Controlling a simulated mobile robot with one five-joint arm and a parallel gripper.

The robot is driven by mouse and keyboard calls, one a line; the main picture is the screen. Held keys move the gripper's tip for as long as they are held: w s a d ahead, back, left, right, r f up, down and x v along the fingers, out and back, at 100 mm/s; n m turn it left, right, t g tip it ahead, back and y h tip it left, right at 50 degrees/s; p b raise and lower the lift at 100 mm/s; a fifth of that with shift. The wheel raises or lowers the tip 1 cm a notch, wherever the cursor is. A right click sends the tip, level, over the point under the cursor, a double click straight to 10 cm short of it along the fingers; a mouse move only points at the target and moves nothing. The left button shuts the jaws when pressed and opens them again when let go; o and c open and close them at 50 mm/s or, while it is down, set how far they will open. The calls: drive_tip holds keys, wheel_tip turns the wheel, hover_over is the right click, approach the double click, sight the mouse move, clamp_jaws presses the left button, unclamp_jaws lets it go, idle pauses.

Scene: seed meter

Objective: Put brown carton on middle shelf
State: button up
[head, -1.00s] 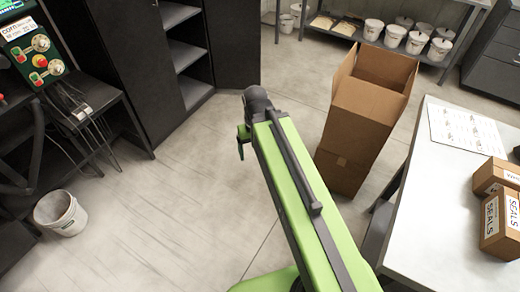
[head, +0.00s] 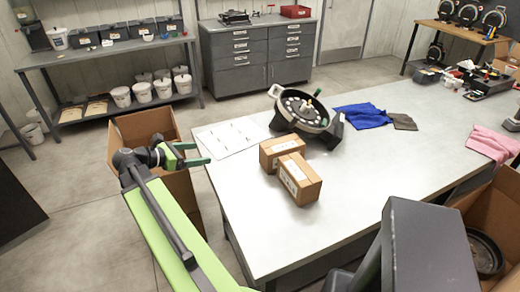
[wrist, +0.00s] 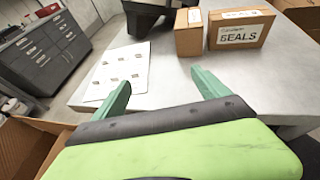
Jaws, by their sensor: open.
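Two brown cartons lie side by side on the grey-white table (head: 352,215). The farther carton (head: 277,150) is slightly smaller in view, and the nearer carton (head: 300,181) has a white label. In the wrist view the right carton (wrist: 240,27) reads SEALS and the left carton (wrist: 188,38) shows a plain side. My gripper (head: 203,153) is open and empty at the table's left edge, left of both cartons and apart from them. Its green fingers (wrist: 162,80) point toward the table. I cannot tell which shelf is the middle one.
A seed meter (head: 304,110) and a printed sheet (head: 232,137) are on the table, with a blue cloth (head: 362,116) beyond. A tall open cardboard box (head: 145,128) stands behind my arm. A grey shelf unit (head: 110,52) holds bins and buckets. Bare tabletop lies in front of the cartons.

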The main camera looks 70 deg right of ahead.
drive_tip(key=s+d+r+m+g+y+p, duration=0.1)
drive_tip(key=s+d+m, duration=0.1)
drive_tip(key=s+d, duration=0.35)
drive_tip(key=s+d+r+m+g+y, duration=0.1)
drive_tip(key=s+d+r+g, duration=0.1)
drive_tip(key=s, duration=0.6)
drive_tip(key=b, duration=0.4)
approach(279, 146)
drive_tip(key=x, duration=0.4)
drive_tip(key=shift+d+f, duration=0.1)
drive_tip(key=shift+d, duration=0.45)
drive_tip(key=shift+s+d, duration=0.25)
drive_tip(key=shift+s, duration=0.05)
drive_tip(key=shift+s+d+f+b, duration=0.2)
drive_tip(key=shift+f+b, duration=0.1)
drive_tip(key=shift+b, duration=0.15)
drive_tip(key=b+x, duration=0.1)
drive_tip(key=x, duration=0.1)
drive_tip(key=b+x, duration=0.1)
drive_tip(key=x, duration=0.1)
drive_tip(key=shift+a+f, duration=0.1)
drive_tip(key=shift+f, duration=0.25)
drive_tip(key=shift+s, duration=0.15)
drive_tip(key=shift+r, duration=0.1)
drive_tip(key=shift+c, duration=0.2)
drive_tip(key=c, duration=1.7)
drive_tip(key=shift+r, duration=0.1)
